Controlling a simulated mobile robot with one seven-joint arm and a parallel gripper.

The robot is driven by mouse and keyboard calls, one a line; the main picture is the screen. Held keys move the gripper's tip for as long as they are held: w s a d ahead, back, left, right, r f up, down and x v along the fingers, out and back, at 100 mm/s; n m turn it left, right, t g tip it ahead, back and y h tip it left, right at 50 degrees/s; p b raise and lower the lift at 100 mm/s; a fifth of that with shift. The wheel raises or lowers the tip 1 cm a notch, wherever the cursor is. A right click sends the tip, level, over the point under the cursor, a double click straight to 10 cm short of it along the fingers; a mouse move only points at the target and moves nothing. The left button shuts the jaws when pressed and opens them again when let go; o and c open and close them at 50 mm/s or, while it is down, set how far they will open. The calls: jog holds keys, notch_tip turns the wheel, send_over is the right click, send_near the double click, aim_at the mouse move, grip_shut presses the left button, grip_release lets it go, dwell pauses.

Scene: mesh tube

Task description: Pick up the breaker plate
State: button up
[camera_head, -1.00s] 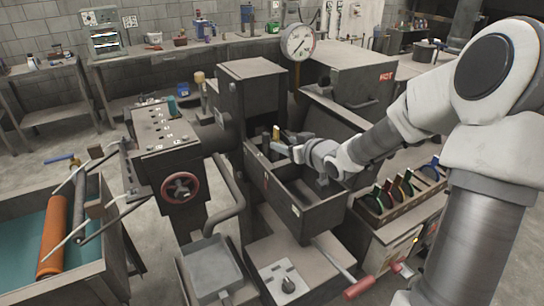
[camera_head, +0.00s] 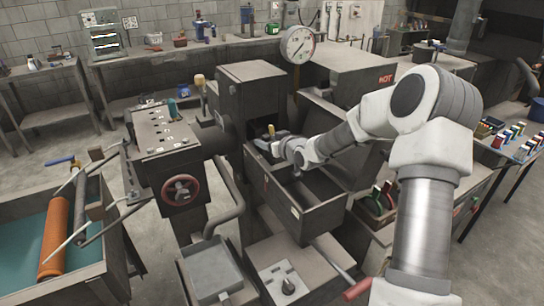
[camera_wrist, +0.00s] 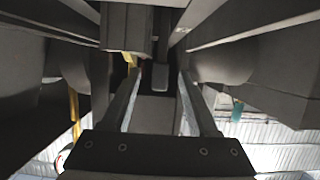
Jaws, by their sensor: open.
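I cannot pick out the breaker plate for certain in either view. My gripper (camera_head: 268,141) reaches into the opening of the dark machine (camera_head: 252,88), above the back end of an open grey box (camera_head: 322,217). In the wrist view my gripper (camera_wrist: 158,82) is open, with its two fingers apart and nothing clearly held. A small grey block (camera_wrist: 160,76) shows between and beyond the fingertips, within dark machine parts. A yellow piece (camera_head: 271,130) stands close by the gripper in the head view. The machine's walls hide much of the opening.
A control panel with a red handwheel (camera_head: 180,190) stands left of the opening. A dial gauge (camera_head: 298,44) rises behind it. A block marked HOT (camera_head: 386,79) is at the back right. A trough with an orange roller (camera_head: 54,237) is at far left.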

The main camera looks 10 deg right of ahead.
jog(key=shift+w+f, duration=0.1)
jog(key=shift+w, duration=0.05)
grip_shut()
dwell(1.3)
jog(key=shift+w+r, duration=0.1)
jog(key=shift+r, duration=0.1)
